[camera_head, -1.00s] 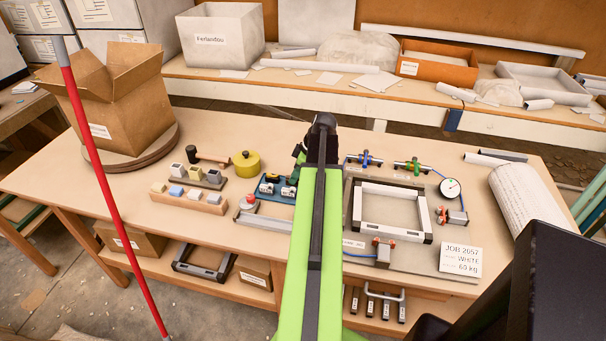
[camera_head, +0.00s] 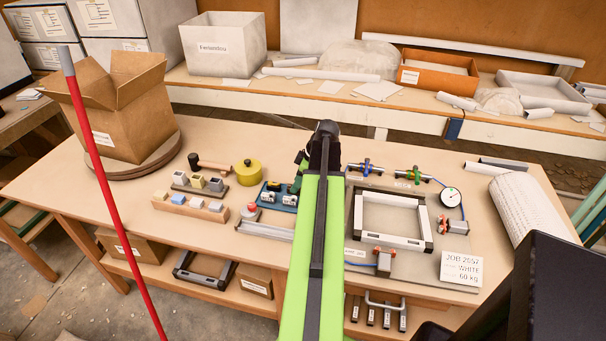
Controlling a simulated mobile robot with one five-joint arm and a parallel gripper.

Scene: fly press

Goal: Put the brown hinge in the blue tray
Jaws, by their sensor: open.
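The blue tray (camera_head: 270,203) lies on the workbench, left of my green arm, with a few small white-and-dark parts in it. My arm partly covers its right side. I cannot pick out a brown hinge in this view; it may be hidden behind the arm or too small to tell. My arm rises from the bottom centre to a dark joint above the bench. My gripper is not visible, and the arm hides the area behind it.
Wooden racks of small blocks (camera_head: 190,205), a yellow round tin (camera_head: 249,172) and a mallet (camera_head: 208,164) stand left of the tray. A white frame (camera_head: 394,240) on a grey board lies to the right. A red pole (camera_head: 108,190) stands at front left.

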